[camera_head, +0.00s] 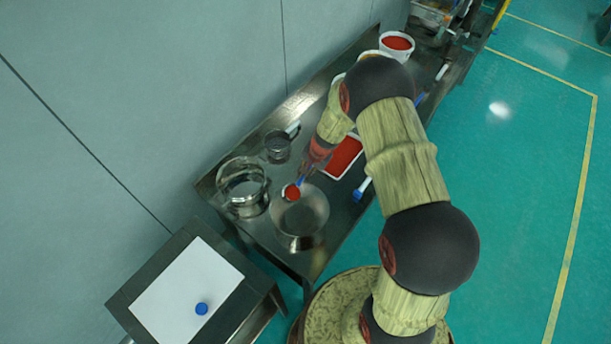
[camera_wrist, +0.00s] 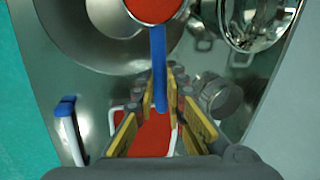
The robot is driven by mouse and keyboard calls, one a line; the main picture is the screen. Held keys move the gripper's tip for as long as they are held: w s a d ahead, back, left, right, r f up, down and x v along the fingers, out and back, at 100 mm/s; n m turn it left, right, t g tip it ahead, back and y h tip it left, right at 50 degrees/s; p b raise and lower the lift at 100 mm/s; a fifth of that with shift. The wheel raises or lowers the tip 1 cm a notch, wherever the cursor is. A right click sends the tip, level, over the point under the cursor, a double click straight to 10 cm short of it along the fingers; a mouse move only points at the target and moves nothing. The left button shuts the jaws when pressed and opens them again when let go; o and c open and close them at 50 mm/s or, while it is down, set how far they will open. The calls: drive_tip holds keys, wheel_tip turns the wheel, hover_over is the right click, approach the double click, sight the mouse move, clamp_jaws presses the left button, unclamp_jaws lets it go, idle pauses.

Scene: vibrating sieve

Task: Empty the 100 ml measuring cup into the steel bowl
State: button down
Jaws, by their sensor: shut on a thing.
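The measuring cup (camera_head: 292,192) has a white rim and a blue handle, and it is full of red material. My gripper (camera_head: 304,177) is shut on the blue handle. In the wrist view the handle (camera_wrist: 158,65) runs between the fingers (camera_wrist: 160,95), and the red-filled cup (camera_wrist: 154,8) sits beyond the fingertips. The steel bowl (camera_head: 312,213) is wide and shiny, on the steel table. The cup is over the bowl's upper-left rim area in the head view. The bowl also shows in the wrist view (camera_wrist: 62,28). The cup looks roughly level, with red still inside.
Steel pots (camera_head: 240,190) stand left of the bowl, with a small handled pan (camera_head: 278,147) behind. A white tray of red material (camera_head: 330,170) lies right of my gripper, near a blue-handled tool (camera_head: 362,188). A white bucket (camera_head: 397,46) stands at the far end.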

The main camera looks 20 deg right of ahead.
drive_tip(key=shift+s+d+f+t+y+b, duration=0.15)
drive_tip(key=shift+t+y+b, duration=0.25)
drive_tip(key=shift+b, duration=2.65)
drive_tip(key=shift+w+a+f+t+y+b, duration=0.1)
drive_tip(key=shift+f+t+y+b, duration=0.2)
drive_tip(key=shift+b, duration=2.7)
drive_tip(key=b, duration=0.3)
drive_tip(key=t+y+b, duration=0.1)
drive_tip(key=b, duration=0.2)
drive_tip(key=t+b, duration=0.1)
drive_tip(key=b, duration=0.2)
drive_tip(key=shift+s+d+f+y, duration=0.2)
drive_tip(key=shift+s+f+y, duration=0.05)
drive_tip(key=shift+y, duration=0.05)
drive_tip(key=t+y+b, duration=0.1)
drive_tip(key=b, duration=0.4)
drive_tip(key=f+t+y+b, duration=0.1)
drive_tip(key=b, duration=0.5)
drive_tip(key=s+t+y+b, duration=0.1)
drive_tip(key=t+b, duration=0.1)
drive_tip(key=b, duration=0.4)
drive_tip(key=shift+d+f, duration=0.2)
drive_tip(key=shift+d, duration=0.2)
drive_tip(key=shift+y+b, duration=0.4)
drive_tip(key=shift+b, duration=0.45)
drive_tip(key=shift+s+d+t+y, duration=0.15)
drive_tip(key=shift+t+y, duration=0.25)
drive_tip(key=shift+t, duration=0.3)
